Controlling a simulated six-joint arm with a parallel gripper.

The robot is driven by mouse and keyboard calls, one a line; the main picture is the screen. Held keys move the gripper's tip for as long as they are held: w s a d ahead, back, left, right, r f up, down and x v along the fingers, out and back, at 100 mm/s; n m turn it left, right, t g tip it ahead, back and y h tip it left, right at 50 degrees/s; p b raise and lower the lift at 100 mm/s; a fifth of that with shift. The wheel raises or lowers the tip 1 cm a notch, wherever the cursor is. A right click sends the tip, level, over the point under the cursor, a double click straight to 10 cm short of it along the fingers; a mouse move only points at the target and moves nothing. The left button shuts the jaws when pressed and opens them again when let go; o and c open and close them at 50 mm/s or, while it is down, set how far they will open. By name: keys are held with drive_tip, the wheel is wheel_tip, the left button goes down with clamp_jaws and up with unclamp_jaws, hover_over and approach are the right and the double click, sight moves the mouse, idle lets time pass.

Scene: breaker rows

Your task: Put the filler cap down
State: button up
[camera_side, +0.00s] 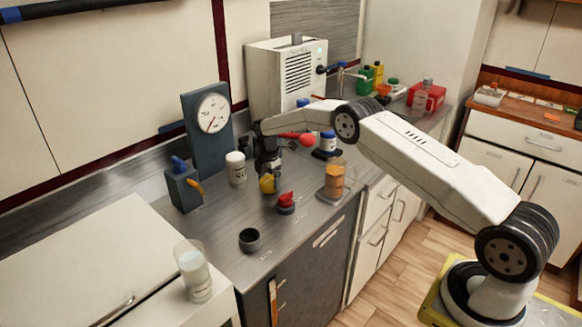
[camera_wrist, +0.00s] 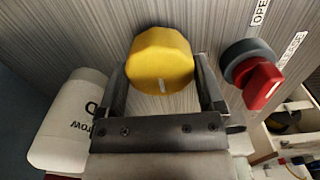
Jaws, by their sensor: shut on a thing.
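The yellow filler cap (camera_side: 267,184) is between the fingers of my gripper (camera_side: 268,170), low over the grey metal counter in the side view. In the wrist view the cap (camera_wrist: 160,58) shows its faceted yellow top with a pale mark, and a finger of my gripper (camera_wrist: 161,80) is on each side of it. My gripper is shut on the cap. I cannot tell whether the cap's underside touches the counter. A dark round open collar (camera_side: 249,240) stands near the counter's front edge, apart from the cap.
A red rotary knob on a grey base (camera_side: 286,204) stands close to the cap's right. A white bottle (camera_side: 236,168) is close on the left. A glass with orange liquid (camera_side: 334,183) stands further right. The counter (camera_side: 225,222) is bare around the dark collar.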

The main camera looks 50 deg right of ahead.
sight(269, 180)
drive_tip(key=shift+f, duration=0.1)
drive_tip(key=o, duration=0.9)
wheel_tip(269, 180, up, 12)
drive_tip(key=shift+r, duration=0.1)
idle(0.4)
idle(0.5)
